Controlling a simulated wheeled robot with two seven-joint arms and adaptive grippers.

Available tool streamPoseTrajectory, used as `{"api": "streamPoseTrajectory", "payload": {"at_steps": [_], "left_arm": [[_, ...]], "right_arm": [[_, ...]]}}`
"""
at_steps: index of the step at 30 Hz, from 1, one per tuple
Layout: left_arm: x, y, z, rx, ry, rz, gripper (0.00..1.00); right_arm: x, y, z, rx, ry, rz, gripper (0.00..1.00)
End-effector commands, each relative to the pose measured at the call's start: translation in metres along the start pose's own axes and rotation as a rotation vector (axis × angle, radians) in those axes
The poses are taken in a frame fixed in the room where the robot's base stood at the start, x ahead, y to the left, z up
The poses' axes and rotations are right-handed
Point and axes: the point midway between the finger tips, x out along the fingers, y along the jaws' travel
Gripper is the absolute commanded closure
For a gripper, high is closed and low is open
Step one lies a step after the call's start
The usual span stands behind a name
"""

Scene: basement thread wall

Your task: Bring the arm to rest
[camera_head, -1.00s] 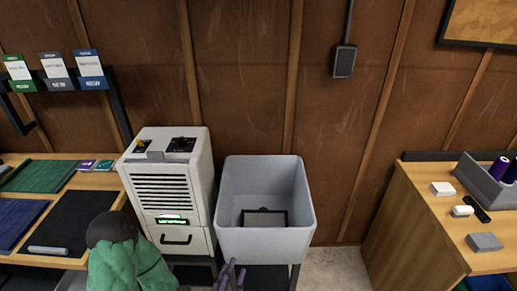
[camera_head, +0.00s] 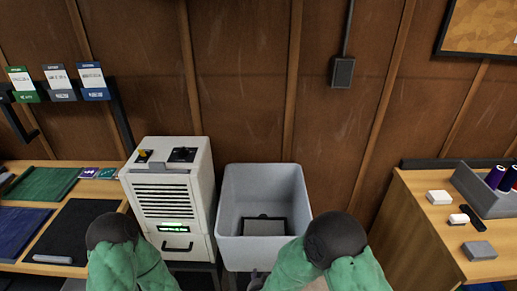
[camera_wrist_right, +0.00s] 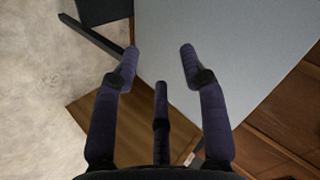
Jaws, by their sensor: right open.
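My right gripper (camera_head: 257,282) shows only as a small piece at the bottom of the head view, in front of the grey bin (camera_head: 262,253). In the right wrist view my right gripper (camera_wrist_right: 160,58) has its purple fingers spread apart with nothing between them. A pale grey surface (camera_wrist_right: 225,60) lies beyond the fingertips. My right arm (camera_head: 335,245), green with a dark joint, covers the bin's lower right corner. My left arm (camera_head: 115,240) is bent at the lower left, and its gripper is out of view.
A white machine (camera_head: 168,195) with a green display stands left of the bin. A left bench (camera_head: 105,190) holds cloths and a dark mat (camera_head: 75,232). A right bench (camera_head: 425,225) holds small boxes and a grey tray (camera_head: 485,195) with purple spools.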

Motion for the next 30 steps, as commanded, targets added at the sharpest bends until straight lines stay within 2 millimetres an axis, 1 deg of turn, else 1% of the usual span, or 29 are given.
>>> {"api": "streamPoseTrajectory", "payload": {"at_steps": [1, 3, 5, 6, 7, 9, 12, 15, 18, 21, 24, 30], "left_arm": [[-0.006, 0.002, 0.0, 0.0, 0.0, 0.0, 0.48], [-0.01, 0.004, 0.0, 0.0, 0.0, 0.0, 0.48], [-0.013, 0.005, 0.001, 0.0, 0.0, 0.0, 0.48], [-0.016, 0.006, 0.001, 0.0, 0.0, 0.0, 0.48], [-0.018, 0.006, 0.001, 0.0, 0.0, 0.0, 0.48], [-0.022, 0.008, 0.001, 0.0, 0.0, 0.0, 0.48], [-0.027, 0.01, 0.001, 0.0, 0.0, 0.0, 0.48], [-0.031, 0.011, 0.001, 0.0, 0.0, 0.0, 0.48], [-0.034, 0.012, 0.001, 0.0, 0.0, 0.0, 0.48], [-0.035, 0.012, 0.001, 0.0, 0.0, 0.0, 0.48], [-0.035, 0.012, 0.001, 0.0, 0.0, 0.0, 0.48], [-0.034, 0.012, 0.001, 0.0, 0.0, 0.0, 0.48]], "right_arm": [[0.004, 0.019, -0.003, -0.043, -0.057, 0.048, 0.56], [0.007, 0.045, 0.001, -0.116, -0.15, 0.097, 0.56], [0.007, 0.067, 0.004, -0.175, -0.234, 0.131, 0.56], [0.005, 0.083, 0.007, -0.214, -0.293, 0.152, 0.56], [0.003, 0.094, 0.009, -0.241, -0.338, 0.165, 0.56], [-0.006, 0.12, 0.015, -0.303, -0.446, 0.189, 0.56], [-0.024, 0.153, 0.024, -0.38, -0.594, 0.202, 0.56], [-0.042, 0.178, 0.032, -0.439, -0.718, 0.197, 0.56], [-0.058, 0.195, 0.038, -0.479, -0.807, 0.184, 0.56], [-0.067, 0.203, 0.041, -0.501, -0.855, 0.173, 0.56], [-0.07, 0.206, 0.043, -0.512, -0.874, 0.167, 0.56], [-0.07, 0.206, 0.043, -0.513, -0.873, 0.167, 0.56]]}}
